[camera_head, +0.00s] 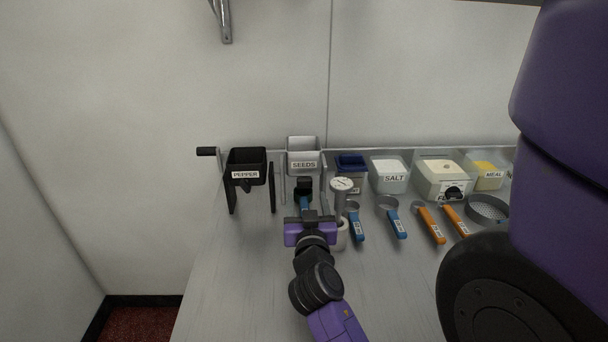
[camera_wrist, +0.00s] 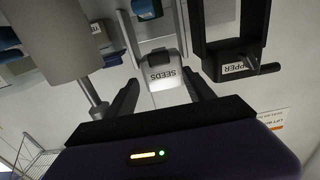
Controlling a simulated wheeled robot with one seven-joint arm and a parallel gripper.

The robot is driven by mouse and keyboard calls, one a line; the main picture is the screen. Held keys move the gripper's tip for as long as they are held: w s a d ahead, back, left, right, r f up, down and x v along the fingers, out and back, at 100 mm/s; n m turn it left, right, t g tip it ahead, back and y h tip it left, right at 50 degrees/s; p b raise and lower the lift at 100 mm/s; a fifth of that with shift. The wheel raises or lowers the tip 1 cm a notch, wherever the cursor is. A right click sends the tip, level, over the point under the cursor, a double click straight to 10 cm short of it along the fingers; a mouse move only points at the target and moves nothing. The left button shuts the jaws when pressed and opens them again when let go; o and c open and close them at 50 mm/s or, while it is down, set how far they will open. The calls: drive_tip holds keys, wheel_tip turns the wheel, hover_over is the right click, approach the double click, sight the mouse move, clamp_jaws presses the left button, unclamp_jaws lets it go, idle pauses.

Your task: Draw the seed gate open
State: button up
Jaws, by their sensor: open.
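The seed dispenser, a pale hopper labelled SEEDS (camera_head: 304,158), stands on grey side supports at the back of the counter. In the wrist view the SEEDS hopper (camera_wrist: 164,77) appears upside down, between and beyond my fingers. My gripper (camera_head: 309,214) is in front of and below the hopper. In the wrist view my gripper (camera_wrist: 162,92) has its two dark fingers apart, with nothing seen held. A black piece (camera_head: 304,185) and a blue handle-like piece (camera_head: 304,203) show below the hopper, partly hidden by my gripper. I cannot clearly make out the gate.
A black PEPPER dispenser (camera_head: 246,168) with a side crank stands close on the left. A dial-topped probe (camera_head: 342,186) stands close on the right. Blue-handled scoops (camera_head: 393,218), orange-handled ones (camera_head: 430,222) and a SALT bin (camera_head: 390,175) lie farther right. The front left counter is clear.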

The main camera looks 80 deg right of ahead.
sight(305, 181)
drive_tip(key=p+x, duration=0.2)
drive_tip(key=x, duration=0.6)
drive_tip(key=shift+w+d+p, duration=0.1)
drive_tip(key=shift+d+p, duration=0.1)
drive_tip(key=shift+p, duration=0.1)
clamp_jaws()
